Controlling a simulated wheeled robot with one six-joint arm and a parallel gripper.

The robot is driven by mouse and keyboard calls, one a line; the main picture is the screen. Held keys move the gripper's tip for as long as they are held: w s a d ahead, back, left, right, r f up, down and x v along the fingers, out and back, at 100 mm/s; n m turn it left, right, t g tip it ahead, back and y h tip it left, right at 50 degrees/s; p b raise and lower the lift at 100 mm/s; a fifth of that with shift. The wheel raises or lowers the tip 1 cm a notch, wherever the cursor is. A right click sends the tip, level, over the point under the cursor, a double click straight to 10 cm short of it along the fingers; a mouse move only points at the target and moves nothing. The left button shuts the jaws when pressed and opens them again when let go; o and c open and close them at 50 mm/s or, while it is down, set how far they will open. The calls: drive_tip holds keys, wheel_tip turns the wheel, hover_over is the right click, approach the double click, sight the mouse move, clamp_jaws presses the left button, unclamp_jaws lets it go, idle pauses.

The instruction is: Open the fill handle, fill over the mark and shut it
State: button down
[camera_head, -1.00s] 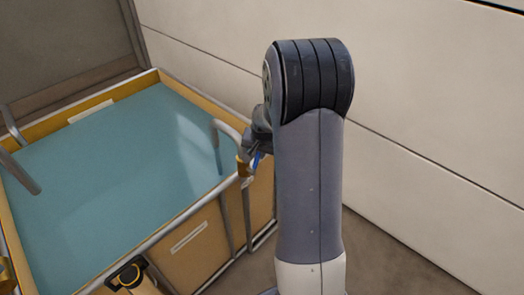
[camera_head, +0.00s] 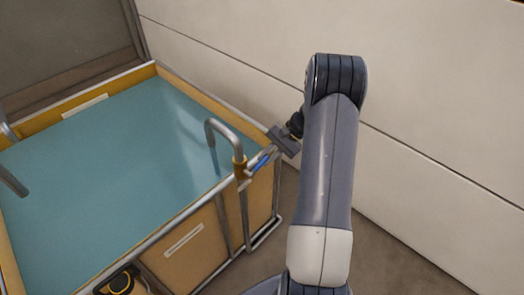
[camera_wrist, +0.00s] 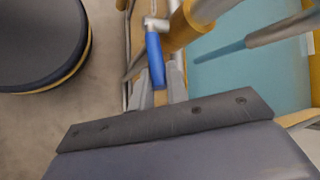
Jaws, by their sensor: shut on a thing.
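The fill handle is a small blue lever (camera_head: 262,160) on a brass-coloured valve (camera_head: 240,168), below a curved grey pipe (camera_head: 222,130) at the tank's right rim. My gripper (camera_head: 257,167) reaches it from the right and is shut on the blue lever. In the wrist view the blue lever (camera_wrist: 155,60) lies between my two grey fingers (camera_wrist: 161,85), with the valve (camera_wrist: 183,28) beside it. The ochre tank (camera_head: 160,72) holds teal liquid (camera_head: 115,160). I cannot tell which marking is the fill mark.
A pale strip (camera_head: 85,107) lies on the tank's back wall, and a pale label (camera_head: 184,240) on its front. A dark round-topped thing (camera_wrist: 40,40) stands left in the wrist view. A pale panelled wall (camera_head: 430,90) rises behind my arm. Grey floor shows at the lower right.

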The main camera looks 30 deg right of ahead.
drive_tip(key=shift+w+d+f+m+g+y+b, duration=0.1)
drive_tip(key=shift+f+m+g+y+b, duration=0.2)
drive_tip(key=shift+f+y, duration=0.5)
drive_tip(key=shift+d+f+m+g+y+b, duration=0.1)
drive_tip(key=shift+f+y+b, duration=0.35)
drive_tip(key=shift+y, duration=0.55)
drive_tip(key=shift+f, duration=0.15)
drive_tip(key=c, duration=1.7)
unclamp_jaws()
drive_tip(key=shift+d, duration=0.1)
drive_tip(key=v, duration=1)
drive_tip(key=shift+d+r, duration=0.2)
drive_tip(key=shift+d, duration=0.1)
